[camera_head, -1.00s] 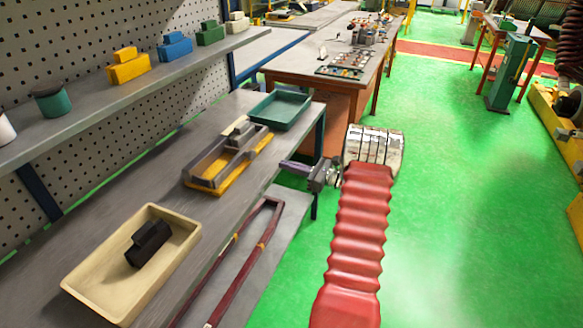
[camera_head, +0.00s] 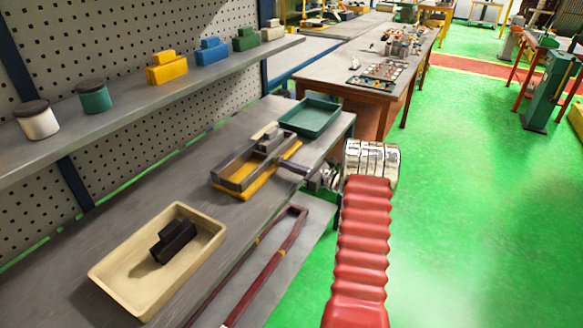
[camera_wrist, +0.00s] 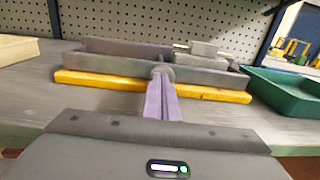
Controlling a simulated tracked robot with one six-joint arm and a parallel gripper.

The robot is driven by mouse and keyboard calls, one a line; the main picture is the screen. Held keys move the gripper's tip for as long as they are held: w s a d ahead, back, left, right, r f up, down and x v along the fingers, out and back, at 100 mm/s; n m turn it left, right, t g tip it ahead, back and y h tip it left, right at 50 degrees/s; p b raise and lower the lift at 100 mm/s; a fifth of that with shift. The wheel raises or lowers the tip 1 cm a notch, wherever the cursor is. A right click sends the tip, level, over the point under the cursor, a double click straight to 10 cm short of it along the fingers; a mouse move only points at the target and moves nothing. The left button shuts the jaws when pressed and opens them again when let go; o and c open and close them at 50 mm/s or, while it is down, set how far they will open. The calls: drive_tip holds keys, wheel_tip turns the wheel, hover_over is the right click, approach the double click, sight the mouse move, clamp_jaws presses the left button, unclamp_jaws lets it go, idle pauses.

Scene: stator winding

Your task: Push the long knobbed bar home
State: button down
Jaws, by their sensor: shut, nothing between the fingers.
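A grey open-topped fixture (camera_head: 240,172) on a yellow base (camera_head: 262,180) sits on the grey bench. It also shows in the wrist view (camera_wrist: 110,62). A grey block (camera_wrist: 202,58) with a pale piece on top sits in its right part. A round grey knob (camera_wrist: 162,71) shows at the fixture's near wall; I take it as the end of the knobbed bar, whose length I cannot make out. My gripper (camera_wrist: 160,82), with purple fingers, is shut and empty. Its tips are right in front of the knob; I cannot tell whether they touch.
A green tray (camera_head: 312,117) stands right of the fixture and a cream tray (camera_head: 112,272) with a black block (camera_head: 173,242) stands left of it. A dark red frame (camera_head: 262,262) lies on the lower shelf. Green floor is open to the right.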

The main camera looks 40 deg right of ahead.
drive_tip(key=shift+x, duration=1.2)
drive_tip(key=shift+a+r, duration=0.1)
drive_tip(key=shift+r, duration=0.05)
drive_tip(key=v, duration=1.4)
drive_tip(key=shift+s, duration=0.3)
